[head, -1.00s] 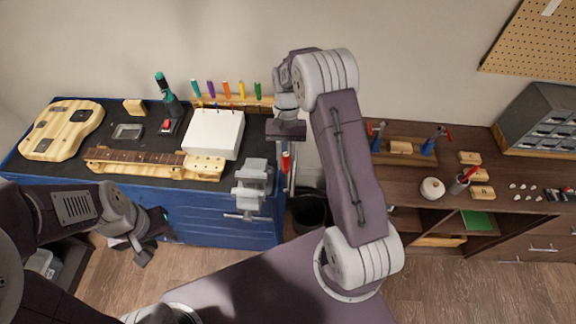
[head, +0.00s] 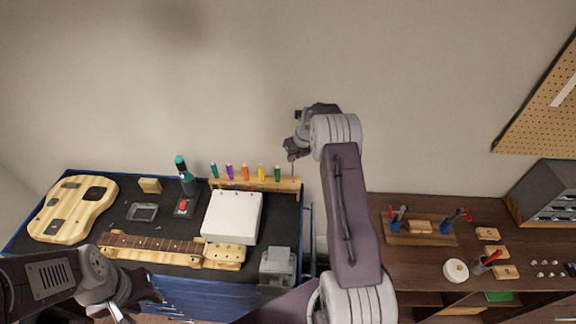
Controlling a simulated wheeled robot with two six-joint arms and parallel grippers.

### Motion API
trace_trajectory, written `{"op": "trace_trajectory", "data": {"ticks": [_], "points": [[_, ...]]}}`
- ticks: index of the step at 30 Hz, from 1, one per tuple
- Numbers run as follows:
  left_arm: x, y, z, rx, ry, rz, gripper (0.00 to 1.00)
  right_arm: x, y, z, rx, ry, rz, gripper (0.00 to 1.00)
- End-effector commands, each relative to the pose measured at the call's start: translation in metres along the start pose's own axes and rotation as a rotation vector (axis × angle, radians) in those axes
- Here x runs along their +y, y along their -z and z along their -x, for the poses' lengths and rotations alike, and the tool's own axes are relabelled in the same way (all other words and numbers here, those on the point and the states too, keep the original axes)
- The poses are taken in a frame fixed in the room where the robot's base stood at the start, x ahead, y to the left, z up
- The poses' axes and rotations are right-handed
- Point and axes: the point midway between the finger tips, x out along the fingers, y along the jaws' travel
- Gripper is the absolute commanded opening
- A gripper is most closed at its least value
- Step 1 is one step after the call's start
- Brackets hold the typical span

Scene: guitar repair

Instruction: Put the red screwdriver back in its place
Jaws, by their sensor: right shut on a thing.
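The screwdriver rack (head: 288,186) is a pale wooden strip along the back of the blue workbench. Teal, purple, orange, yellow and green handles stand in it, and its right end is bare. My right gripper (head: 293,154) is above and just behind that right end, shut on the red screwdriver. The screwdriver is mostly hidden by the gripper; only a thin, small part seems to show below the jaws. My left gripper (head: 120,311) is low at the left front, partly cut off by the bottom edge, and its jaws are unclear.
A white box (head: 232,217) stands in front of the rack. A guitar neck (head: 150,243), a guitar body (head: 73,210), a teal-and-black tool (head: 186,177) and a grey vise (head: 277,267) are on the bench. A brown side table (head: 395,262) is at right. The wall is close behind.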

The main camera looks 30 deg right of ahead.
Motion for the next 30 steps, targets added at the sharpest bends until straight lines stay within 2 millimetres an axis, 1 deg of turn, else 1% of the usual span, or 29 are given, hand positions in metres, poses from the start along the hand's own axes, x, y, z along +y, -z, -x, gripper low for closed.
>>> {"op": "trace_trajectory", "data": {"ticks": [3, 10, 14, 22, 25, 30], "points": [[0.0, 0.0, 0.0, 0.0, 0.0, 0.0, 0.36, -0.004, -0.002, 0.0, 0.001, 0.017, -0.042, 0.0], [0.0, -0.001, -0.003, 0.0, 0.0, 0.0, 0.36, -0.004, -0.001, -0.004, 0.003, 0.019, -0.05, 0.0], [0.0, -0.002, -0.013, 0.0, 0.0, 0.0, 0.36, -0.004, 0.003, -0.012, 0.003, 0.019, -0.05, 0.0], [-0.001, -0.004, -0.038, 0.0, 0.0, 0.0, 0.36, -0.004, 0.014, -0.037, 0.004, 0.018, -0.049, 0.0], [-0.001, -0.004, -0.042, 0.0, 0.0, 0.0, 0.36, -0.004, 0.015, -0.04, 0.004, 0.018, -0.049, 0.0], [-0.001, -0.004, -0.04, 0.0, 0.0, 0.0, 0.36, -0.004, 0.015, -0.039, 0.004, 0.018, -0.049, 0.0]]}}
